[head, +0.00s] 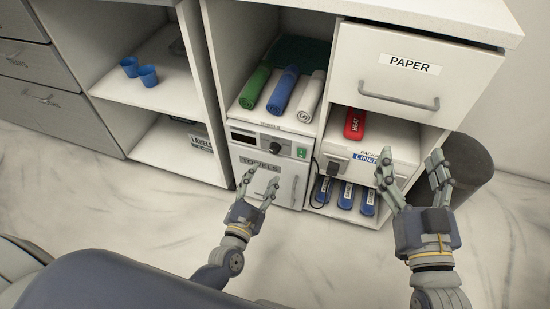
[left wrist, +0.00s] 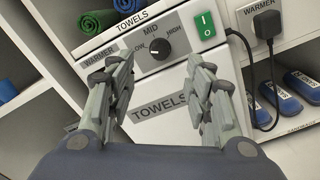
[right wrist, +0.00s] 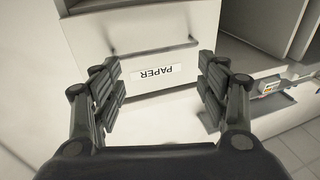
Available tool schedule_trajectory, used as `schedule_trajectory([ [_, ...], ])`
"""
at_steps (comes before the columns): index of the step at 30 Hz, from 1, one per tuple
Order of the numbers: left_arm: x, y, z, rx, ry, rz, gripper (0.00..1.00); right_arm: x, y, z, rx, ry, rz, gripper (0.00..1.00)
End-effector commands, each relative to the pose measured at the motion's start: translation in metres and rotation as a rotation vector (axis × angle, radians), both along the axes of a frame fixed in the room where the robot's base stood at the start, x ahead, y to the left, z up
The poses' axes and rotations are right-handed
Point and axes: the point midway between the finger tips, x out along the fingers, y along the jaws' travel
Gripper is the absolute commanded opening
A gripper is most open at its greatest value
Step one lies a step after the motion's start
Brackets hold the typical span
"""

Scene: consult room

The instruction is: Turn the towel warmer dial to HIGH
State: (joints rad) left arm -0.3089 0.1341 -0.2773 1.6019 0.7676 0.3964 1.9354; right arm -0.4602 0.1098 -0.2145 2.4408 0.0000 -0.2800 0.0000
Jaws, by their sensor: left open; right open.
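The towel warmer (head: 262,165) is a white box labelled TOWELS in the middle cabinet bay, with a handle on its front door. Its round black dial (left wrist: 160,50) sits between LOW, MID and HIGH marks in the left wrist view; which mark its pointer faces is too small to tell surely. The dial also shows small in the head view (head: 274,148). My left gripper (head: 262,178) is open and empty in front of the warmer, its fingers framing the dial from a distance. My right gripper (head: 411,163) is open and empty, in front of the right bay.
A green switch (left wrist: 206,25) is right of the dial, near a plugged-in cord (left wrist: 250,80). Rolled towels (head: 283,92) lie above the warmer. The PAPER drawer (head: 400,75) juts out at the upper right. A dark bin (head: 472,165) stands at right. The floor in front is clear.

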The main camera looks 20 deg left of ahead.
Motion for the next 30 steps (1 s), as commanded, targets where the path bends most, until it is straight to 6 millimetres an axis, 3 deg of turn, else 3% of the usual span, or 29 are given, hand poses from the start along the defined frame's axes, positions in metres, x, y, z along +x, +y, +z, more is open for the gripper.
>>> schedule_trajectory([
  [6,0.044,-0.002,0.000,0.001,-0.004,0.001,0.47,-0.005,0.003,0.029,0.042,-0.160,0.010,0.68],
  [13,0.079,-0.003,-0.001,0.003,-0.001,0.000,0.47,-0.016,0.005,0.060,0.088,-0.323,0.020,0.68],
  [18,0.091,-0.004,0.000,0.004,-0.001,0.000,0.47,-0.022,0.004,0.073,0.107,-0.389,0.023,0.68],
  [28,0.094,-0.004,0.000,0.004,0.000,-0.001,0.47,-0.024,0.004,0.076,0.111,-0.405,0.023,0.68],
  [29,0.094,-0.004,0.000,0.004,0.000,-0.001,0.45,-0.024,0.004,0.076,0.111,-0.405,0.023,0.68],
  [30,0.094,-0.004,0.000,0.004,0.000,-0.001,0.36,-0.024,0.004,0.076,0.111,-0.405,0.023,0.68],
])
